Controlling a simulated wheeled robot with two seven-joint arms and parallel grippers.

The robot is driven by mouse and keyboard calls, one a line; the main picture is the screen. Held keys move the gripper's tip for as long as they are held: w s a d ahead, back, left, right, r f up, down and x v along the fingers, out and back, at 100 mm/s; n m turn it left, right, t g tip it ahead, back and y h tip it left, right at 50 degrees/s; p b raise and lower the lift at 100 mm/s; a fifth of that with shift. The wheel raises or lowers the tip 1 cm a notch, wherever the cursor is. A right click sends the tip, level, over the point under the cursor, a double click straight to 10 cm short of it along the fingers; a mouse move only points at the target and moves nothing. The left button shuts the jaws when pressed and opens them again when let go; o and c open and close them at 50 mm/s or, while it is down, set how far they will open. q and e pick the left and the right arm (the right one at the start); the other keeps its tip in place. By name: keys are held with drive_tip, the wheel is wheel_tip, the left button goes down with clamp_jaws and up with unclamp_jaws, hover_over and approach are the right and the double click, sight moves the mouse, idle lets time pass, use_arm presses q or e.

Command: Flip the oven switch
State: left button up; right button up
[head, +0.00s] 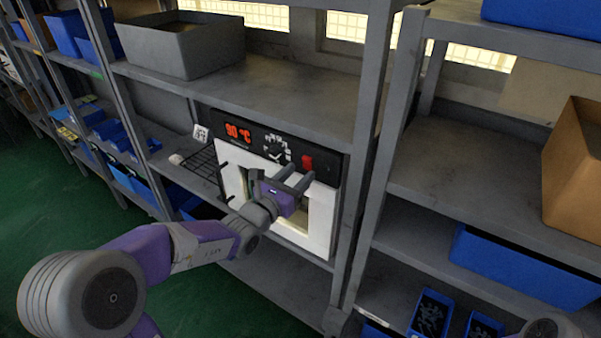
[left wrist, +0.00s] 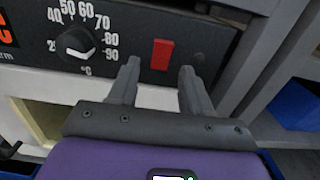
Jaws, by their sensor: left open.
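The oven (head: 232,185) stands on a shelf, with a white front and a black control panel. I cannot tell if the fingertips touch the panel. My right gripper is not seen.
A shelf post (head: 361,150) stands close to the oven's right side. A wire rack (head: 203,162) and a small numbered card (head: 200,133) are to its left. A grey bin (head: 183,45) sits on the shelf above.

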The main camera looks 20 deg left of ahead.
use_arm(q)
drive_tip(key=s, duration=0.3)
drive_tip(key=s+a, duration=0.1)
drive_tip(key=s, duration=0.1)
drive_tip(key=shift+s+f, duration=0.1)
drive_tip(key=shift+s, duration=0.3)
